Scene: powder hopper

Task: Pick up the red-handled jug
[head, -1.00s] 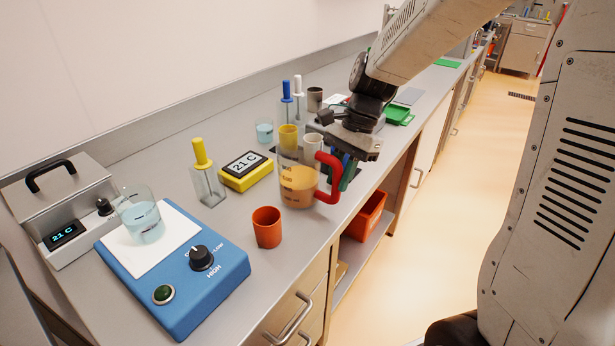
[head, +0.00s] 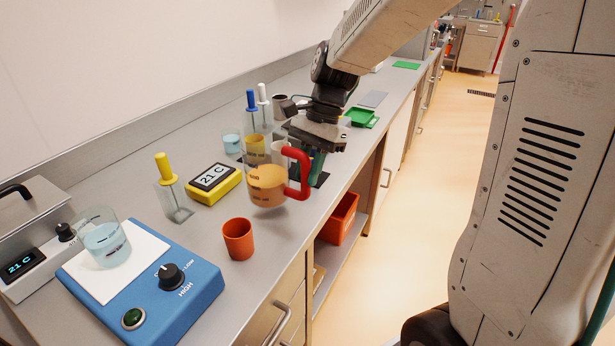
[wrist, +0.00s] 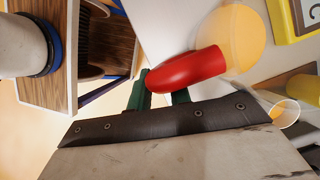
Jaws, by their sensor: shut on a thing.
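The clear jug (head: 266,187) with orange-tan contents and a red handle (head: 299,176) is upright in the head view, a little above the grey counter by its shift against nearby things. My gripper (head: 313,165) is at its right, with green fingers shut on the handle. In the wrist view the red handle (wrist: 187,70) lies between the green fingertips (wrist: 165,97), and the jug's round yellow-orange body (wrist: 240,38) is beyond it. The jug partly hides cups behind it.
An orange cup (head: 238,240) stands in front of the jug. A yellow 21 C display (head: 214,184) and a yellow-handled clear container (head: 172,190) are left. A blue hotplate (head: 150,295) with a beaker (head: 105,240) is front left. The counter's front edge is close on the right.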

